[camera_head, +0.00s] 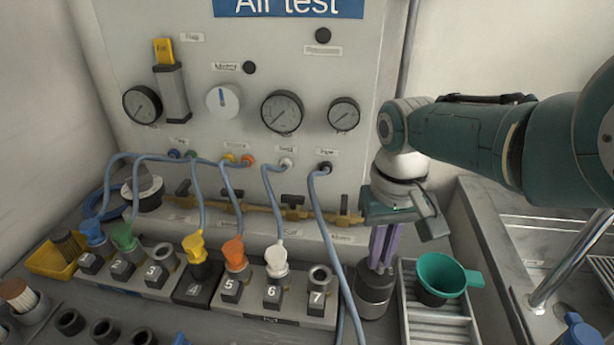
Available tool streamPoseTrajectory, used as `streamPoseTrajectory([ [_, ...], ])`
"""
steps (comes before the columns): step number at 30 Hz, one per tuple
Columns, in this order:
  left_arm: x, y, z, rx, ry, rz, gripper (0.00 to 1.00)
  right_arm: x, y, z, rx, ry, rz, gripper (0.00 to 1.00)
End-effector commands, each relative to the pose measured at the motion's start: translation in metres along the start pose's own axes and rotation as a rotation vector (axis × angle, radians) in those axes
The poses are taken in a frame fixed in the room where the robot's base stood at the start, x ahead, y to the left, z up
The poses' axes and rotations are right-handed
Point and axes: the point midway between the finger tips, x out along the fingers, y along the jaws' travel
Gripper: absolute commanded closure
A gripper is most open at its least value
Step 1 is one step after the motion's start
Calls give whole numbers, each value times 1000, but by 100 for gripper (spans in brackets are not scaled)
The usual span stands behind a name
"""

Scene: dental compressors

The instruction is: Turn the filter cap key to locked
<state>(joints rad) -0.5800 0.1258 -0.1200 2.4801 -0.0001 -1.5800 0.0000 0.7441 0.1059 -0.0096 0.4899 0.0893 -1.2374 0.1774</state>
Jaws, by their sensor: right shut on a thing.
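A dark grey cylindrical filter housing (374,297) stands upright on the bench, right of the numbered sockets. My right gripper (379,264) reaches straight down over it, its purple fingers closed at the top of the housing. It is shut on the filter cap key, which the fingers hide almost wholly. I cannot tell which way the key is turned or read any lock mark. My left gripper is not in view.
A green funnel cup (442,274) stands on a ribbed tray (440,325) close to the right. Blue hoses (324,220) run from the gauge panel to the sockets (273,291), one passing just left of the housing. A metal sink with a tap (570,262) lies at far right.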

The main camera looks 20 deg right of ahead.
Motion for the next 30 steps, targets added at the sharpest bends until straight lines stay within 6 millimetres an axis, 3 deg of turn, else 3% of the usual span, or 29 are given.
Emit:
streamPoseTrajectory([
  [18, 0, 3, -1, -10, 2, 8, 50, 0, 0, 0, 0, 0, 0, 100],
  [19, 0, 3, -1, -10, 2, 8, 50, 0, 0, 0, 0, 0, 0, 89],
  [27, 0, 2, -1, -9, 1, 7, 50, 0, 0, 0, 0, 0, 0, 59],
  [30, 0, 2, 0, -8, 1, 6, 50, 0, 0, 0, 0, 0, 0, 59],
])
